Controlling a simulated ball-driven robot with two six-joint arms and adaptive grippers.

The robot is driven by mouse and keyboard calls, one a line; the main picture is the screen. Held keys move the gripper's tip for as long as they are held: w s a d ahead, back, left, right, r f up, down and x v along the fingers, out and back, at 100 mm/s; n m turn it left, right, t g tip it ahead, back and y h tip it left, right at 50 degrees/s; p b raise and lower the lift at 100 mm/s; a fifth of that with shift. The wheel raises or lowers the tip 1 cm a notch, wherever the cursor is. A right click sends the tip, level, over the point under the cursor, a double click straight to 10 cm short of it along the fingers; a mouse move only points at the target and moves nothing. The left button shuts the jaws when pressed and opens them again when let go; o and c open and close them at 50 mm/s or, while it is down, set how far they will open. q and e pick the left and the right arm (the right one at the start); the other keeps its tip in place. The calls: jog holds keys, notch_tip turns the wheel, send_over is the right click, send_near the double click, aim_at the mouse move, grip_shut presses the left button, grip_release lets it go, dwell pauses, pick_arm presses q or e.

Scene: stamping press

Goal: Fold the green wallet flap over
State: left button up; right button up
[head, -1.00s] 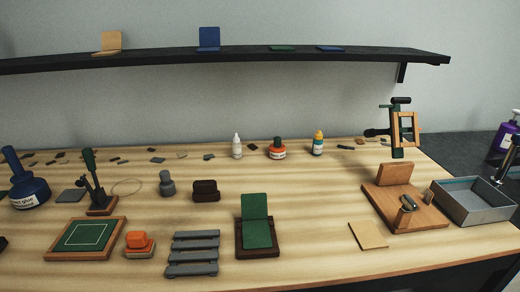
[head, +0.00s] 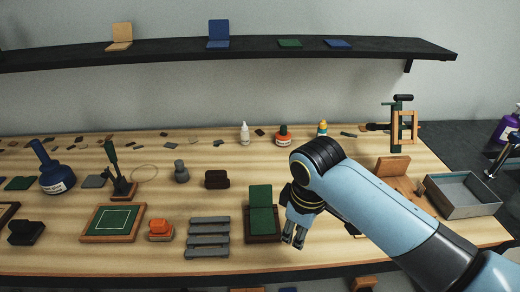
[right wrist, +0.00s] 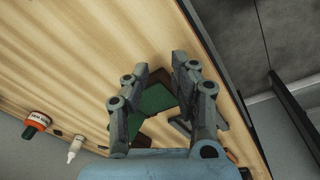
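The green wallet lies in a dark brown holder (head: 248,236) near the table's front edge. Its flap (head: 260,195) stands raised at the back, and its other half (head: 264,222) lies flat in front. My right gripper (head: 294,240) is just right of the holder, fingers pointing down, and appears apart from the wallet. In the right wrist view the two fingers (right wrist: 161,62) are spread with nothing held, and the green wallet (right wrist: 155,99) shows beyond and between them, partly hidden by the fingers. My left gripper is not in view.
A grey slatted rack (head: 208,238) stands left of the holder and a dark brown block (head: 217,180) behind it. A wooden stand (head: 393,168) and a grey metal tray (head: 463,195) are at the right. Bottles, including a white one (head: 245,134), line the back.

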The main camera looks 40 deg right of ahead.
aim_at(261, 190)
jog(key=w+n, duration=0.1)
jog(key=w, duration=0.2)
jog(key=w+d+r+n+g, duration=0.1)
jog(key=w, duration=0.2)
jog(key=w+n+p, duration=0.1)
jog(key=w, duration=0.2)
jog(key=shift+d+r+y, duration=0.25)
jog(key=shift+d+y, duration=0.05)
jog(key=w+d+r+n+g+y, duration=0.1)
jog(key=w+r+n+g, duration=0.15)
jog(key=w+r, duration=0.45)
jog(key=shift+n, duration=0.75)
jog(key=b+x, duration=0.1)
jog(key=x, duration=0.1)
jog(key=w+b+x, duration=0.1)
jog(key=x, duration=0.2)
jog(key=b+x, duration=0.1)
jog(key=x, duration=0.2)
jog(key=shift+w+a+f+b, duration=0.15)
jog(key=shift+w+f+b, duration=0.15)
jog(key=shift+b, duration=0.1)
jog(key=shift+r, duration=0.2)
jog(key=shift+c, duration=0.7)
jog(key=shift+r, duration=0.1)
grip_shut()
